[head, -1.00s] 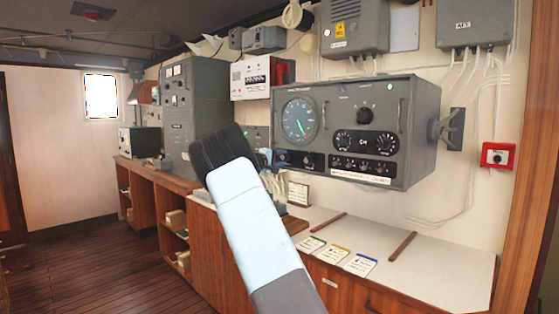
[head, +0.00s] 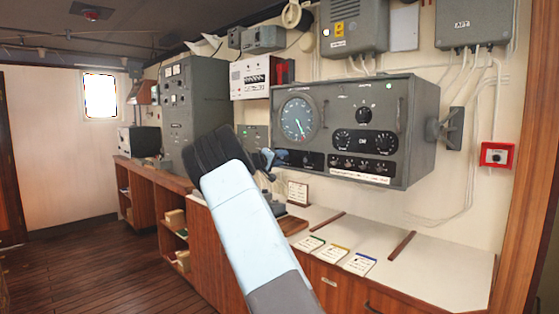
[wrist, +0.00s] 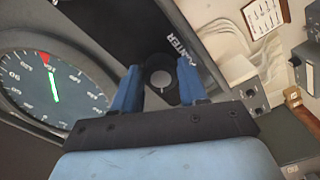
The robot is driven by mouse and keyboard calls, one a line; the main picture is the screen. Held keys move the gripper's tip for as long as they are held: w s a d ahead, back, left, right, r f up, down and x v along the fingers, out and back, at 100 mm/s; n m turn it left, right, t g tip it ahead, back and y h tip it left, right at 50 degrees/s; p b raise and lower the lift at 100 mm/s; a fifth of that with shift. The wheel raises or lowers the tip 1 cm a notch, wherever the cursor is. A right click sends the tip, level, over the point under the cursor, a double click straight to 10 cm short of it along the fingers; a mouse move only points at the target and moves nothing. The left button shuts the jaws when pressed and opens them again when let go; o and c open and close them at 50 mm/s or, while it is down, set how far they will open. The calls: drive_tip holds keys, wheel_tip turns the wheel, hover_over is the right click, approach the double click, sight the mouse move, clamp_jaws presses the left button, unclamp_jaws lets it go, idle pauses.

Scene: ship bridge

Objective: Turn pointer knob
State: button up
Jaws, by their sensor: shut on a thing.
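In the head view my gripper (head: 270,158) is at the lower left edge of the grey instrument console (head: 420,110). The knob is hidden there by my arm and fingers.
A round dial (wrist: 52,88) with a green pointer lies left of the fingers; it is also on the console in the head view (head: 299,119). The white-topped counter (head: 440,265) below holds several cards and wooden strips. A red box (head: 497,155) is on the right wall.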

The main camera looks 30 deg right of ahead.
drive_tip(key=shift+s+d+f, duration=0.1)
drive_tip(key=shift+d+f, duration=0.05)
drive_tip(key=o, duration=0.8)
drive_tip(key=shift+c, duration=0.2)
drive_tip(key=shift+o, duration=1.4)
drive_tip(key=shift+a, duration=0.2)
drive_tip(key=shift+a, duration=0.2)
drive_tip(key=v, duration=1.3)
